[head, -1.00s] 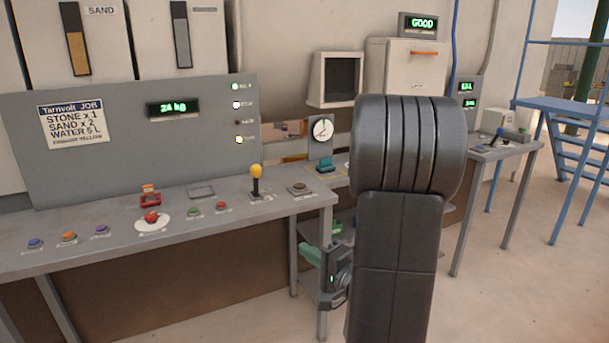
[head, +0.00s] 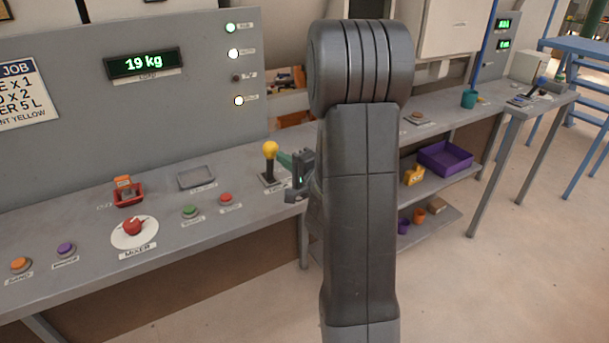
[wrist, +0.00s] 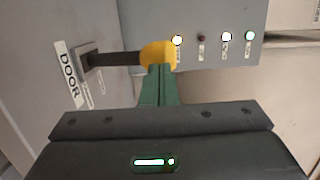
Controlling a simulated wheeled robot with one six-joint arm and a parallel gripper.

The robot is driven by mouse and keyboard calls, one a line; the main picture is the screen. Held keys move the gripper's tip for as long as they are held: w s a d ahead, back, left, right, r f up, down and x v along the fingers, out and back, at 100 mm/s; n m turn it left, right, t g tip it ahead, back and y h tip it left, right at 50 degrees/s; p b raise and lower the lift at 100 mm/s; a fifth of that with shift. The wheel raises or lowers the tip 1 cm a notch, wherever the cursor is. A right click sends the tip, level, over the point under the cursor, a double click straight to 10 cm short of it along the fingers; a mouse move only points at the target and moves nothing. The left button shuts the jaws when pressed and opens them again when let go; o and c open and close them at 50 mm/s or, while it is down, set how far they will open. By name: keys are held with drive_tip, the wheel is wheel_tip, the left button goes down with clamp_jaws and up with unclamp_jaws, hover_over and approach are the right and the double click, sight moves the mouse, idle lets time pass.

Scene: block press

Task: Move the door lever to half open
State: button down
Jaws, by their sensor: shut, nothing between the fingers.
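The door lever (head: 270,165) has a yellow ball knob on a black stem and stands on the grey console, close to upright in the head view. In the wrist view the yellow knob (wrist: 157,54) is at the end of the black stem, beside a label reading DOOR (wrist: 69,77). My gripper (head: 283,159) is just right of the knob, its green fingers pointing left at it. In the wrist view the green fingers (wrist: 158,82) are shut together, with their tips at the knob. They seem to touch it, but I cannot be sure.
Left of the lever are a red button (head: 226,199), a green button (head: 190,211), an empty tray (head: 197,177) and a red mixer knob (head: 132,226). The display (head: 143,63) reads 19 kg. Shelves with a purple bin (head: 446,158) are at right.

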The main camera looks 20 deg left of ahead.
sight(275, 147)
drive_tip(key=shift+w+a, duration=0.3)
drive_tip(key=shift+a, duration=0.2)
drive_tip(key=shift+r, duration=0.15)
drive_tip(key=shift+w+a+r+p, duration=0.1)
drive_tip(key=shift+r+p, duration=0.1)
drive_tip(key=shift+p, duration=0.35)
drive_tip(key=shift+w+a+r+h+p, duration=0.3)
drive_tip(key=shift+a+h+p, duration=0.1)
drive_tip(key=shift+p, duration=0.6)
drive_tip(key=shift+w+a+g+p, duration=0.3)
drive_tip(key=shift+w+a+p, duration=0.1)
drive_tip(key=shift+w+a, duration=0.25)
drive_tip(key=shift+s, duration=0.1)
drive_tip(key=shift+r, duration=0.1)
